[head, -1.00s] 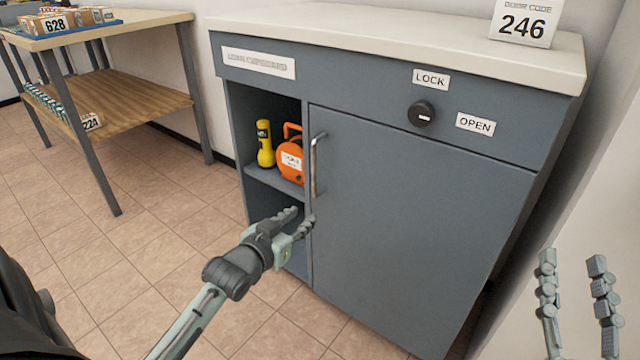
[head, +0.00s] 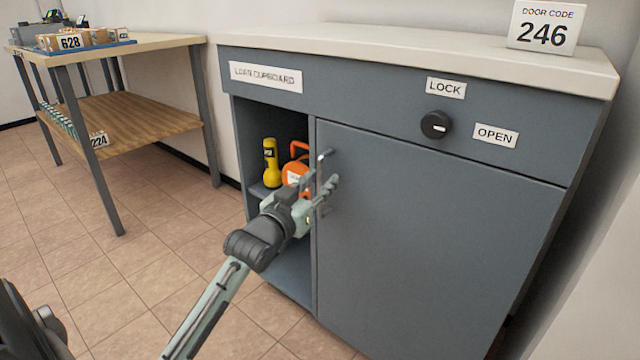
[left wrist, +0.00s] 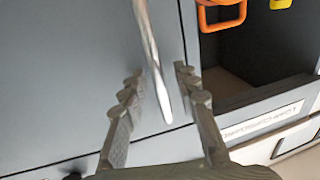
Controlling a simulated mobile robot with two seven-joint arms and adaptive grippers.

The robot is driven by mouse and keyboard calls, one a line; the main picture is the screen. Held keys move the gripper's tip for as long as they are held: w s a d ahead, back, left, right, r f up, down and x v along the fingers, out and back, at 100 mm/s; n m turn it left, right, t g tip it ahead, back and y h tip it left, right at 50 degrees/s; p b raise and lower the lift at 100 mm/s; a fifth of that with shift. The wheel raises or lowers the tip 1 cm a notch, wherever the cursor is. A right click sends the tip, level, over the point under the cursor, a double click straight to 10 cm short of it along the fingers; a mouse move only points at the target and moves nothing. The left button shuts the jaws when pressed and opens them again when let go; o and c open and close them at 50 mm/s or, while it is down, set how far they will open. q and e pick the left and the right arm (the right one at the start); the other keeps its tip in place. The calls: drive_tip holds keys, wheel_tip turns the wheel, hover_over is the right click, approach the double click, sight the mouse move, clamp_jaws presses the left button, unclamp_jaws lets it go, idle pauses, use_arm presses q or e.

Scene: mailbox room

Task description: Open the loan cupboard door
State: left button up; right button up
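The loan cupboard (head: 268,55) is grey with a pale top. Its door (head: 430,220) is shut and covers the right part of the front. A bar handle (head: 323,158) stands upright at the door's left edge; its lower part is hidden by my left gripper (head: 320,183). In the left wrist view the handle (left wrist: 152,55) runs between the two fingers of the left gripper (left wrist: 158,75), which are apart, with space on each side. The dark knob (head: 436,125) sits above the door, its white mark towards the OPEN label (head: 495,135). My right gripper is out of view.
The open bay left of the door holds a yellow torch (head: 270,162) and an orange case (head: 296,172). A code sign (head: 545,27) stands on top. A wooden table (head: 140,45) is at left; a wall is close at right. Tiled floor in front is clear.

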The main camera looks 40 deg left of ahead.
use_arm(q)
clamp_jaws()
drive_tip(key=shift+s, duration=0.15)
idle(0.4)
